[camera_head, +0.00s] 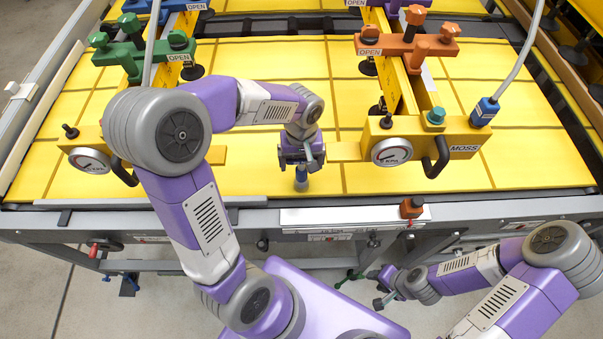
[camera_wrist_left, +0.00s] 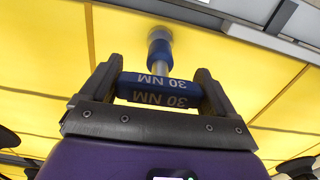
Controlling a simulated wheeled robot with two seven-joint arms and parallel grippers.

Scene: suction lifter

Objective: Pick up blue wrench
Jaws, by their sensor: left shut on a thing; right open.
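The blue wrench (camera_head: 301,183) is in my left gripper (camera_head: 301,165), over the yellow panel near its front edge. In the left wrist view, the wrench's blue handle (camera_wrist_left: 160,88), marked 30 NM, lies crosswise between the two dark fingers. A metal shaft runs from it to a blue end (camera_wrist_left: 159,52) against the yellow background. I cannot tell whether that end touches the panel. My right gripper (camera_head: 375,290) is open and low, in front of the machine's front rail.
The grey front rail (camera_head: 480,208) carries a small orange-brown block (camera_head: 411,208). Bare yellow panel (camera_head: 250,183) lies around the wrench.

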